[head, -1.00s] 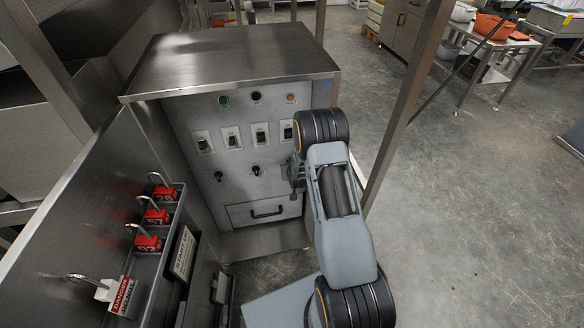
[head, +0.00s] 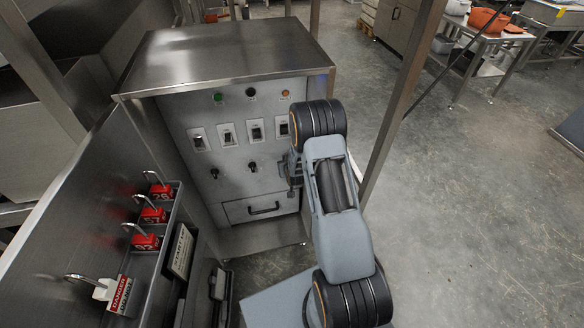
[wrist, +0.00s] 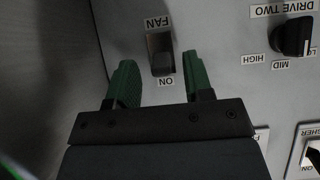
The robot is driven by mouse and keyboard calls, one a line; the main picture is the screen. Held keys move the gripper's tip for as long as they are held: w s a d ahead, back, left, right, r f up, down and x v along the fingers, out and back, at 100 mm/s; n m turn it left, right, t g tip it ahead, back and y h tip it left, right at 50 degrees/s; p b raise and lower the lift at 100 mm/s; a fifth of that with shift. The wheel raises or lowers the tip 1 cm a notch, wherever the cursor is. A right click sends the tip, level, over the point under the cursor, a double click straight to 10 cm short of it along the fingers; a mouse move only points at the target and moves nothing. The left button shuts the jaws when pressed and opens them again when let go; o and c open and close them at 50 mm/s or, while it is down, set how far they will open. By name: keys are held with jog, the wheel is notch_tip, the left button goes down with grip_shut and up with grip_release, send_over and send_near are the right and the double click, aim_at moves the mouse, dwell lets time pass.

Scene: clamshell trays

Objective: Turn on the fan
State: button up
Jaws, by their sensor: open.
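In the head view my gripper (head: 291,178) is at the panel's right side, and the arm hides the fan switch.
The DRIVE TWO knob (wrist: 292,37) is beside the fan switch, with another switch (wrist: 312,155) at the wrist view's lower right. Several switches and lamps line the panel above a drawer handle (head: 264,209). An open door with red padlocks (head: 153,215) stands left.

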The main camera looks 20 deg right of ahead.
jog(key=p+v, duration=0.1)
jog(key=v, duration=1.1)
jog(key=s+a+f+g, duration=0.1)
jog(key=s+f+g, duration=0.3)
jog(key=s+g, duration=0.1)
jog(key=s+a+r+g+y+p, duration=0.1)
jog(key=s+a+r+g+p, duration=0.15)
jog(key=s+r+p, duration=0.4)
jog(key=s+a+r+p, duration=0.2)
jog(key=r+p, duration=0.1)
jog(key=r, duration=0.9)
jog(key=s+a+r+n+p, duration=0.1)
jog(key=s+a+r+p, duration=0.1)
jog(key=r, duration=1)
jog(key=s+a+r+n+y+p, duration=0.1)
jog(key=s+r+p, duration=0.3)
jog(key=r, duration=0.7)
jog(key=shift+a+r+p, duration=0.4)
jog(key=shift+a+p, duration=0.15)
jog(key=shift+a, duration=0.35)
